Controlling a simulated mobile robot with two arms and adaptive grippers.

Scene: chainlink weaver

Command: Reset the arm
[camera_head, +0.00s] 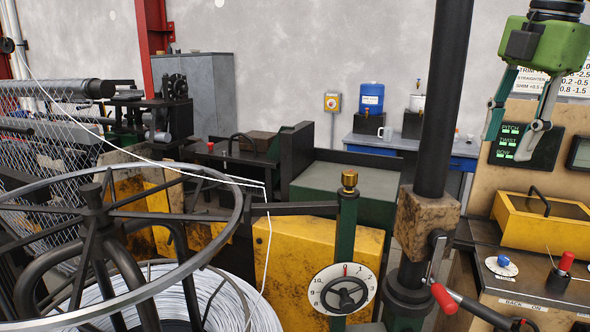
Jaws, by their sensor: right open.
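My right gripper (518,129) hangs down from the top right in the head view. It has a green body and grey fingers, and it is open with nothing between its fingers. My left gripper is not in view.
A dark vertical post (446,100) stands left of my right gripper, with a red-handled lever (446,298) low on it. A yellow box (541,220) sits below the gripper. A wire reel (190,300) and a dial handwheel (343,289) are at the front.

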